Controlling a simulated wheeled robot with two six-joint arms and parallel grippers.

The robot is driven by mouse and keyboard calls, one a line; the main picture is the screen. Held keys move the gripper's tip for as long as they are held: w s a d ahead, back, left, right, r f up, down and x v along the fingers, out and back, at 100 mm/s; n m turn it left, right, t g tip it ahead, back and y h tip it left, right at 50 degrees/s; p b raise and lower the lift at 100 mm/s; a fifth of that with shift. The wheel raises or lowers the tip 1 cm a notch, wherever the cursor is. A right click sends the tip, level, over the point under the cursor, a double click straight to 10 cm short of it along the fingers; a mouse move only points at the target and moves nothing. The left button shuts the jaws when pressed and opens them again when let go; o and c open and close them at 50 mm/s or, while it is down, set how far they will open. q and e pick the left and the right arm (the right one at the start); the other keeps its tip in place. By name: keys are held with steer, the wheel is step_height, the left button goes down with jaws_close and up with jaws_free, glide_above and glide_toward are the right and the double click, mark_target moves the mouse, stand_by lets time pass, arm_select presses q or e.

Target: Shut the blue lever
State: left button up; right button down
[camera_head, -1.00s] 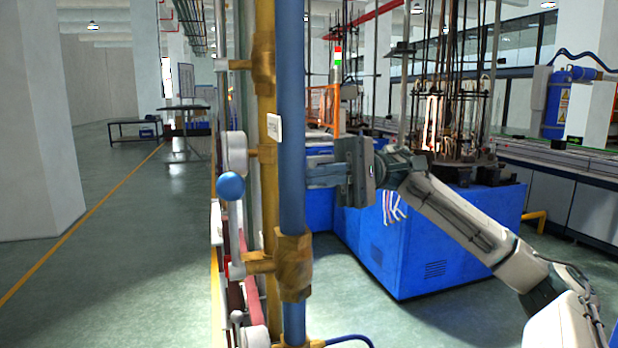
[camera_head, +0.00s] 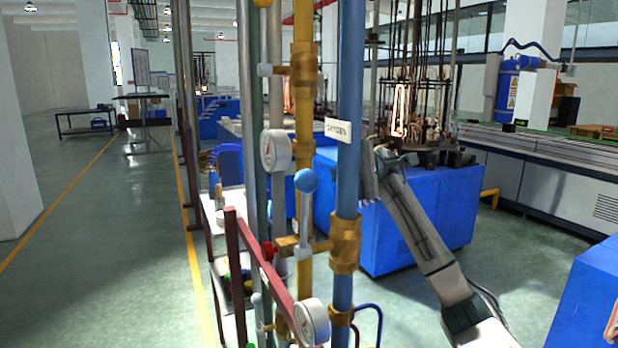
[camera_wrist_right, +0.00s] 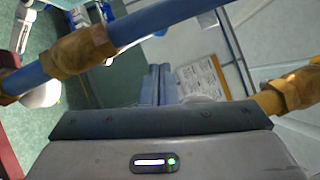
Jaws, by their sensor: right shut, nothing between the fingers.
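The blue lever has a blue ball knob (camera_head: 306,180) on a pale stem that stands upright from a brass valve (camera_head: 297,247). It is left of the blue vertical pipe (camera_head: 348,110). My right gripper (camera_head: 368,172) is right of that pipe, partly hidden by it, and apart from the lever. In the right wrist view its fingers (camera_wrist_right: 158,84) are together and empty. The blue pipe (camera_wrist_right: 160,17) crosses the top of that view with brass fittings on it. The blue knob is not clear there. My left gripper is out of view.
Round gauges (camera_head: 276,150) and a dark red rail (camera_head: 258,262) stand close around the lever. A yellow pipe (camera_head: 305,110) runs behind it. A blue machine cabinet (camera_head: 420,215) is behind my right arm. The floor at the left is open.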

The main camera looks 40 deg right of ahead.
mark_target(313, 179)
steer(key=shift+d, duration=0.15)
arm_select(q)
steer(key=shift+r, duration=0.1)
arm_select(e)
steer(key=shift+s, duration=0.1)
